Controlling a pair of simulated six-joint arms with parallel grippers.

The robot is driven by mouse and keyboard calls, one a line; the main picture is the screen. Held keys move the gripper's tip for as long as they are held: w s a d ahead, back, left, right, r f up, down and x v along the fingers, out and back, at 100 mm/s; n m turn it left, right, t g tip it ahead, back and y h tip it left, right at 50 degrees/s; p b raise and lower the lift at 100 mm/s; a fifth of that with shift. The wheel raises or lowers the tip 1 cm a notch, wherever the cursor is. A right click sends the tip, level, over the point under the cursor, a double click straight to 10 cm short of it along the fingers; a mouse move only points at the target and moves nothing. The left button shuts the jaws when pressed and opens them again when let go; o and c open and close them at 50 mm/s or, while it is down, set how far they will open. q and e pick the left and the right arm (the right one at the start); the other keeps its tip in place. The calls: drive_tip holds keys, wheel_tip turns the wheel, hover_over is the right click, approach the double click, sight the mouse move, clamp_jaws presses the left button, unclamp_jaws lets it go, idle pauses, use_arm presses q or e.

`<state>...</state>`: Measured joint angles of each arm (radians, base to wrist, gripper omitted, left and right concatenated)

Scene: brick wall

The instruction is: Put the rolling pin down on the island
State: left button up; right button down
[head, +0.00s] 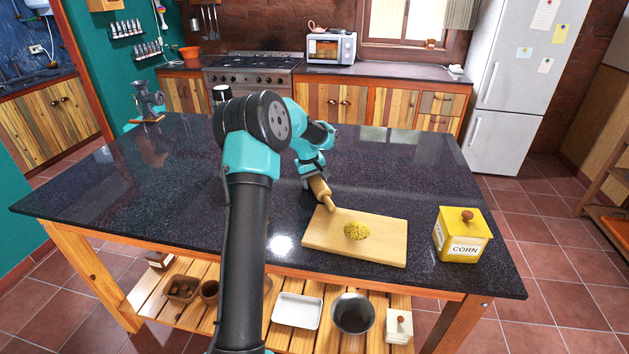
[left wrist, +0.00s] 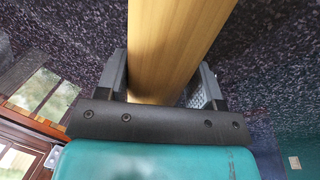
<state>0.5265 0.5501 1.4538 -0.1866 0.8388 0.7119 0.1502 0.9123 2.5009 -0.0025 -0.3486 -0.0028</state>
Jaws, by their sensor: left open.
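The wooden rolling pin (head: 321,190) appears to lie on the dark stone top of the island (head: 400,180), its near handle by the upper left edge of the cutting board. My left gripper (head: 313,181) is open at the pin's far part. In the left wrist view the pin's wooden barrel (left wrist: 172,40) runs between the two fingers of my left gripper (left wrist: 163,78). A narrow gap shows at the right finger; contact at the left finger is unclear. The pin's far end is hidden behind the gripper. My right gripper is not in view.
A wooden cutting board (head: 325,239) with a yellow heap (head: 357,231) lies at the island's front. A yellow corn box (head: 461,236) stands to its right. A metal grinder (head: 148,102) stands at the back left. The top behind the board is clear.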

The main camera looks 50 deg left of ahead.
use_arm(q)
drive_tip(key=shift+s+f, duration=0.25)
drive_tip(key=shift+f, duration=0.3)
drive_tip(key=v, duration=1.3)
drive_tip(key=shift+w+r, duration=0.3)
drive_tip(key=shift+r, duration=0.1)
